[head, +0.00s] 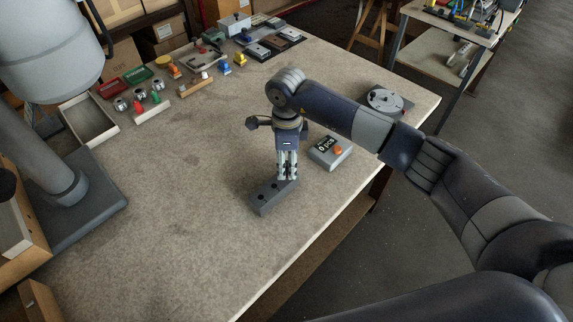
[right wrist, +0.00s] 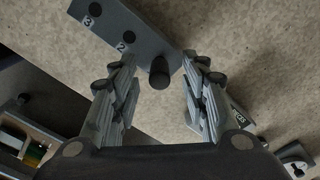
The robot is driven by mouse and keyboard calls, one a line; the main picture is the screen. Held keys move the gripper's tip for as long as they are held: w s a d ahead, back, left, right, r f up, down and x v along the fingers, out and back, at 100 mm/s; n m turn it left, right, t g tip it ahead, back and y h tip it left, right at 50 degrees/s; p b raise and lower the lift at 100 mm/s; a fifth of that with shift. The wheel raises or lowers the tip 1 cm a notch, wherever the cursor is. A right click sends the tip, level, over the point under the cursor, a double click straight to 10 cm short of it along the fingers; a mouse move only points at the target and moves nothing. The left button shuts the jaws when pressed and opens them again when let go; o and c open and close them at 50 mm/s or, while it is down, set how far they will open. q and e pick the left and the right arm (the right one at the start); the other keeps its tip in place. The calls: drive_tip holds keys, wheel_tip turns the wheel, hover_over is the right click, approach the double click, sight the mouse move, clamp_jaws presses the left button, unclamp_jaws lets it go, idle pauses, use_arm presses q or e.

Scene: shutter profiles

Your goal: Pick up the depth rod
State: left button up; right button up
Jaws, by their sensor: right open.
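The depth rod (right wrist: 159,74) shows in the right wrist view as a short dark round peg at the end of a grey block (right wrist: 112,22). The block has dark holes marked 2 and 3. In the head view the block (head: 265,200) lies on the table, and the rod cannot be made out behind the fingers. My right gripper (head: 287,178) points down over the block's far end. In the right wrist view my right gripper (right wrist: 160,82) is open, with its fingers on either side of the rod and visible gaps to it. My left gripper is not in view.
A grey box with a display and an orange button (head: 331,151) stands right of my right gripper. A round device (head: 385,101) is near the far right corner. An empty tray (head: 88,122) and several small tools line the back left. The table's front left is clear.

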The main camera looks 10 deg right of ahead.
drive_tip(key=shift+f, duration=0.8)
clamp_jaws()
drive_tip(key=shift+r, duration=0.15)
